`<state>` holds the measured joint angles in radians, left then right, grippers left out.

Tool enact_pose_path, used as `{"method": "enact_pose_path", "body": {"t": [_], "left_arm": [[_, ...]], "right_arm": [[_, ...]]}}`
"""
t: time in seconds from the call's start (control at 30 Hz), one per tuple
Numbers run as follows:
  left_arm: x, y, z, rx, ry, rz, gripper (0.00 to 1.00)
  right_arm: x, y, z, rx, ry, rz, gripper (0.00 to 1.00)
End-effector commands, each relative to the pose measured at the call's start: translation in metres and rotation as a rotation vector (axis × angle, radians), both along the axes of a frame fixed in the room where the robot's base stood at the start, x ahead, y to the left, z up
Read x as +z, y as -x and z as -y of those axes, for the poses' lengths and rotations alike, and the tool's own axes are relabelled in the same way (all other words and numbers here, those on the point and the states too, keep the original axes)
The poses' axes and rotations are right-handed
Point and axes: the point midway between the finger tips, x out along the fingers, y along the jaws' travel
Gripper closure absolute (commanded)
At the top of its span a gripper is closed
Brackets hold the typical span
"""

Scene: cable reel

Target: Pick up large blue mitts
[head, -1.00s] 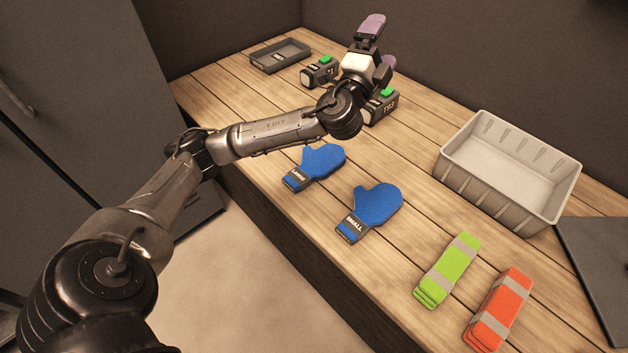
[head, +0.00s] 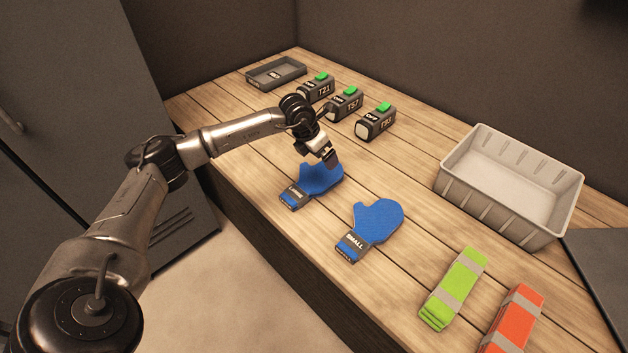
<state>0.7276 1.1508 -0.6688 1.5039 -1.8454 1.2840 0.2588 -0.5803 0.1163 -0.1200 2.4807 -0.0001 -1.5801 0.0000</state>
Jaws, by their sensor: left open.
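Two blue mitts lie on the wooden table. The large mitts (head: 316,183), with a dark cuff label reading LARGE, lie nearer the back left. The mitts labelled SMALL (head: 375,222) lie to their right and nearer the front. My left gripper (head: 331,162) points down just over the far part of the large mitts and hides some of it. It is open and holds nothing; I cannot tell whether its fingers touch the mitts. My right gripper is not in view.
A grey bin (head: 512,232) stands at the right. Green (head: 454,288) and orange (head: 513,322) folded strips lie at the front right. Several dark devices with green tops, one being T57 (head: 344,103), stand behind my arm. A shallow dark tray (head: 276,74) is at the back.

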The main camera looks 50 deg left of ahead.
Motion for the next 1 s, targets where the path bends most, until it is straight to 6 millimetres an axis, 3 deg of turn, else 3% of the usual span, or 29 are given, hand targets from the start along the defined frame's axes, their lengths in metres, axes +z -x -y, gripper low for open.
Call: {"method": "enact_pose_path", "body": {"t": [0.1, 0.33, 0.57, 1.0], "left_arm": [[-0.008, 0.025, -0.011, 0.023, -0.067, -0.163, 0.00], [-0.011, 0.053, -0.017, 0.056, -0.099, -0.339, 0.00], [-0.027, 0.056, -0.017, 0.079, -0.098, -0.359, 0.00], [-0.094, 0.056, -0.017, 0.079, -0.096, -0.356, 0.00]], "right_arm": [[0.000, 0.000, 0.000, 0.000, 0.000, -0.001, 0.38], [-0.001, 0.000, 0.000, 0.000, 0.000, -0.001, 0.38], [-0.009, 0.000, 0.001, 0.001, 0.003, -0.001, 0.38], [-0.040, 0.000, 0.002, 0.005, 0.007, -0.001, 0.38]]}}
